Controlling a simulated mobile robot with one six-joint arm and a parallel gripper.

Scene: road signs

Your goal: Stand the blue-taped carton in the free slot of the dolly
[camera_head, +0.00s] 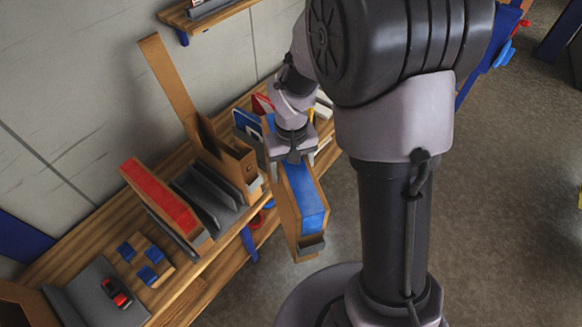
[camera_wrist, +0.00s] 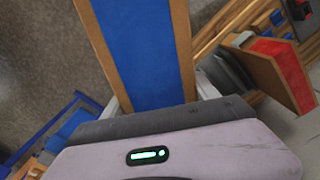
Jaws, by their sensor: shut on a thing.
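The blue-taped carton (camera_head: 304,192) is a narrow brown box with a wide blue strip along its top. My gripper (camera_head: 291,161) is shut on its far end and holds it out in front of the bench edge, over the floor. In the wrist view the carton (camera_wrist: 146,50) runs up from the jaws; the fingertips are mostly hidden. The dolly appears to be the dark grey rack (camera_head: 208,193) on the bench, left of the carton. Its upright dividers leave a gap between the red-taped carton (camera_head: 163,195) and a brown box (camera_head: 232,163).
The wooden bench (camera_head: 192,272) runs along the wall. A tall brown board (camera_head: 167,75) rises behind the brown box. Blue and white items (camera_head: 250,124) stand behind my gripper.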

